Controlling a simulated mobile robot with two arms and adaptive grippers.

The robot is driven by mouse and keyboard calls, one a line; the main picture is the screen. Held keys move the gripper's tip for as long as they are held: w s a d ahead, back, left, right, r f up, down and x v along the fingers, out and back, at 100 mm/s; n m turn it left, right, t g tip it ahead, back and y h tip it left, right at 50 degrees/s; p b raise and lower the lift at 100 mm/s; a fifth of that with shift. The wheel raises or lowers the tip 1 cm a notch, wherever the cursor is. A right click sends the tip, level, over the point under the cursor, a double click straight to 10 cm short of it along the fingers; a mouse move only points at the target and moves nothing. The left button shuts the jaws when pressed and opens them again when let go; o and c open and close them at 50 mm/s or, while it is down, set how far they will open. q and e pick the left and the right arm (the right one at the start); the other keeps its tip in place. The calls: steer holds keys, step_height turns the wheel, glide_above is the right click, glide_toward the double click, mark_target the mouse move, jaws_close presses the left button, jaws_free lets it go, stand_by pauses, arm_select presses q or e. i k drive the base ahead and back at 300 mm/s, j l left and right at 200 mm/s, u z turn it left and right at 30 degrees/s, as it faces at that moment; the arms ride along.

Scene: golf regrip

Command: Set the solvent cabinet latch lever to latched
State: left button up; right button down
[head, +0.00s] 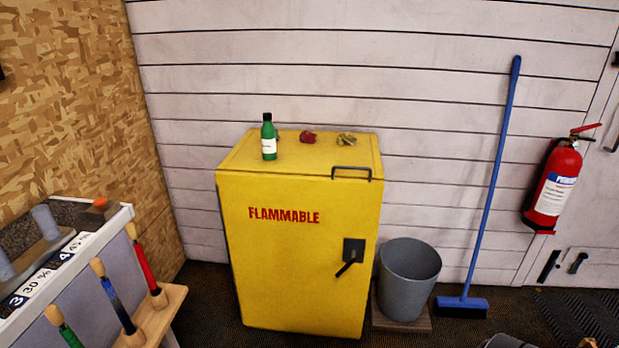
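The yellow solvent cabinet (285,265) stands against the white plank wall, with red FLAMMABLE lettering on its closed front. A dark latch plate (353,246) is on the right part of the front. The black latch lever (346,269) hangs from it, slanting down and to the left. I cannot tell from its angle alone whether it is latched. A black handle bar (351,170) sits above, near the top right edge. Neither of my grippers can be made out in the head view.
A green bottle (269,140), a red lump (308,137) and a tan lump (346,139) are on the cabinet top. A grey bin (408,280) stands close right, then a blue broom (492,190) and a fire extinguisher (555,185).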

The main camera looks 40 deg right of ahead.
mark_target(352, 260)
steer(key=z, duration=1.6)
